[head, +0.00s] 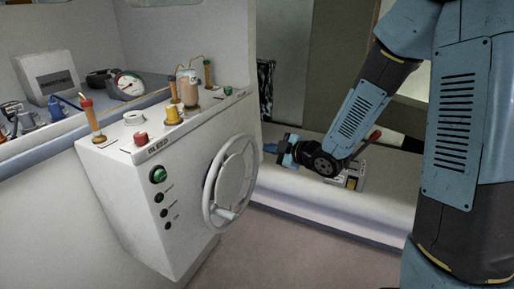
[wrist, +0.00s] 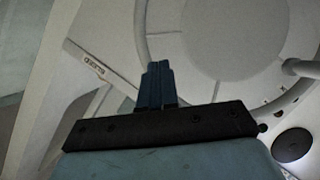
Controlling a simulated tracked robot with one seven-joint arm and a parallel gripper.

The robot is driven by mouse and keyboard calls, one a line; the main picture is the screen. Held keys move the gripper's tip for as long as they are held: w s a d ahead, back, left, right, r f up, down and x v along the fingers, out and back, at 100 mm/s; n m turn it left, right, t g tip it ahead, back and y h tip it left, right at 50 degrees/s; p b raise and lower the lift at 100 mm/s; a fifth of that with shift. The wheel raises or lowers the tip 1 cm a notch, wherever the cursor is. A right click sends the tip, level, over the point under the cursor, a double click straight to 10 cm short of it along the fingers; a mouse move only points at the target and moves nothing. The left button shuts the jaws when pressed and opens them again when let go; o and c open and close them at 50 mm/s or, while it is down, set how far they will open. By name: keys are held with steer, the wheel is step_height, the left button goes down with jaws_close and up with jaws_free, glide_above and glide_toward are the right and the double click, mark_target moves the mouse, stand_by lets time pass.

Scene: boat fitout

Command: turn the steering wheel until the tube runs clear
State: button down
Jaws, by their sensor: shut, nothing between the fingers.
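The white steering wheel (head: 231,181) is upright on the right face of the white console marked BLEED (head: 128,180). Its knob (head: 226,214) sticks out at the lower rim. The wheel's rim also shows in the wrist view (wrist: 142,50), beyond my fingers. My gripper (head: 272,149) is to the right of the wheel, apart from it in the head view; in the wrist view its blue fingers (wrist: 157,85) are together and hold nothing. On the console top, a small clear vessel with a bent tube (head: 187,88) stands among amber fittings. Whether the tube is clear I cannot tell.
A green button (head: 158,175) and several dark sockets are on the console front. A red knob (head: 141,138) and a yellow cap (head: 174,116) are on top. A gauge (head: 126,85) lies on the shelf behind. A red-handled item (head: 369,140) is near my arm on the white ledge (head: 325,205).

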steer(key=x, duration=0.9)
steer(key=shift+a, duration=0.1)
